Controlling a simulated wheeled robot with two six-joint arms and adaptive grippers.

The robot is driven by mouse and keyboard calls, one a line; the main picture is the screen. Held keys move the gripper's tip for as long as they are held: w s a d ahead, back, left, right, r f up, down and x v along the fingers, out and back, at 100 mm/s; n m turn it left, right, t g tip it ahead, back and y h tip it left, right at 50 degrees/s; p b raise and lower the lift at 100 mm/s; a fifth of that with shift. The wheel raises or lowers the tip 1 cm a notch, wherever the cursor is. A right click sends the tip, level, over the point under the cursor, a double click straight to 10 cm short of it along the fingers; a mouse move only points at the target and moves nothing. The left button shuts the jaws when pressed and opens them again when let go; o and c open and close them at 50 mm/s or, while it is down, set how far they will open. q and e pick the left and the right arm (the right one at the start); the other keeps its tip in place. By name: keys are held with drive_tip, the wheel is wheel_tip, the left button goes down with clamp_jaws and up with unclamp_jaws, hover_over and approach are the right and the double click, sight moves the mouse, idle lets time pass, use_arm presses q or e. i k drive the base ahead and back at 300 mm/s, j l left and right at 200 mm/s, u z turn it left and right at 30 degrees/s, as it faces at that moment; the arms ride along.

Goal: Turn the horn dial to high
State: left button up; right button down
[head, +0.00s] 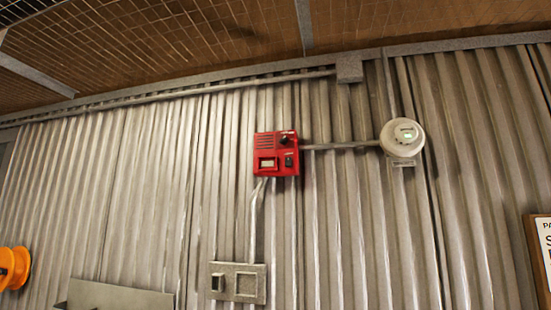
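A red box (265,143) is fixed to the corrugated metal wall near the middle of the head view. It has dark slots at its upper left and a pale window at its lower left. A black round knob (284,140), likely the horn dial, sits at its upper right, with a small dark part below it. The dial's markings and setting are too small to read. Neither of my grippers is in view.
A round white device (402,137) with a small green light is on the wall to the right, joined by a conduit (340,147). A grey switch plate (238,283) sits below the red box. An orange reel (14,268) is at the left edge and a framed sign (544,250) at the right.

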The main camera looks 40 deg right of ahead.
sight(284, 140)
drive_tip(key=i+j, duration=0.45)
drive_tip(key=i, duration=0.15)
drive_tip(key=i+j, duration=0.4)
drive_tip(key=i, duration=0.15)
drive_tip(key=i+j+z, duration=0.1)
drive_tip(key=z, duration=1.1)
